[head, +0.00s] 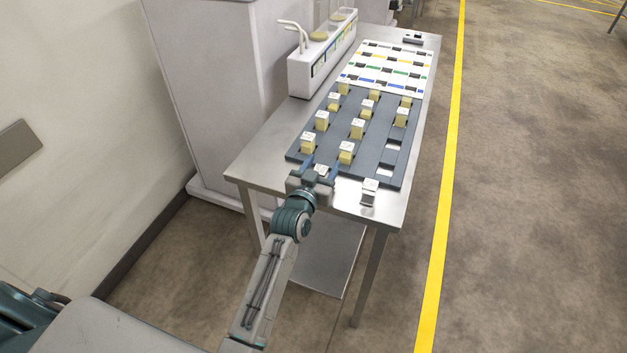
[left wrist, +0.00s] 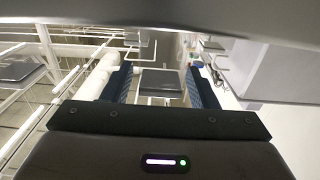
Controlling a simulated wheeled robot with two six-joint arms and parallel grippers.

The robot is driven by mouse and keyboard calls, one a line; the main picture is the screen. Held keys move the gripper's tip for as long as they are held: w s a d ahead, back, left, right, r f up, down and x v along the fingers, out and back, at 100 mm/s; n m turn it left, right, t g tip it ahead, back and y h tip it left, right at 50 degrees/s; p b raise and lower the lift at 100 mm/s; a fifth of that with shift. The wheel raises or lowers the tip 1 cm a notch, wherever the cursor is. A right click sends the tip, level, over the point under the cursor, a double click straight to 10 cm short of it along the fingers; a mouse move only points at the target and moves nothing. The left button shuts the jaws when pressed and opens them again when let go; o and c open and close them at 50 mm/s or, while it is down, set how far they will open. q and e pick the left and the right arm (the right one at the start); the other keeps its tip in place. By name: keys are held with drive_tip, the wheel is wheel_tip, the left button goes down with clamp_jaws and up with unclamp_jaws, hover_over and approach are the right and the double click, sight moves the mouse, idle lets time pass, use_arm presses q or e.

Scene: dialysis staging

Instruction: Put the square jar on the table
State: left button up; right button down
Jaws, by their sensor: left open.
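Several square jars with white lids and yellowish bodies, such as this square jar (head: 346,155), stand in the dark grey rack (head: 375,172) on the metal table (head: 262,165). A white-topped, grey square jar (head: 368,197) stands outside the rack, by the table's front edge. My left gripper (head: 320,172) is at the rack's front edge, left of that jar, with its fingers apart. A small white-topped thing shows between the fingers; I cannot tell whether they touch it. The left wrist view also shows the open blue fingers (left wrist: 162,88). My right gripper is not in view.
A white board (head: 385,70) with coloured marks lies behind the rack. A white box (head: 318,65) with tubes stands at the table's back left. A large pale cabinet (head: 205,80) stands left of the table. Bare tabletop shows at the front left corner.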

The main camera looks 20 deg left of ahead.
use_arm(q)
drive_tip(key=s+b, duration=0.2)
drive_tip(key=s, duration=0.9)
drive_tip(key=shift+s+a, duration=0.15)
drive_tip(key=shift+a, duration=0.05)
wheel_tip(320, 180, down, 18)
drive_tip(key=g, duration=0.4)
drive_tip(key=s+a+f+g, duration=0.15)
drive_tip(key=s+f, duration=0.25)
drive_tip(key=f, duration=0.4)
drive_tip(key=s+f+g, duration=0.2)
drive_tip(key=s+f, duration=0.2)
drive_tip(key=f, duration=0.3)
drive_tip(key=s+a+f+g, duration=0.1)
drive_tip(key=s+f, duration=0.3)
drive_tip(key=f, duration=0.4)
drive_tip(key=s+a+f+g, duration=0.2)
drive_tip(key=s+f, duration=0.5)
drive_tip(key=s, duration=0.4)
drive_tip(key=s+a+f+g+y, duration=0.1)
drive_tip(key=s+a+f+g, duration=0.2)
drive_tip(key=s+f, duration=0.3)
drive_tip(key=s+a+f+g, duration=0.3)
drive_tip(key=s+f, duration=0.4)
drive_tip(key=s, duration=0.9)
drive_tip(key=shift+s+a+f, duration=0.3)
drive_tip(key=shift+a+f, duration=0.05)
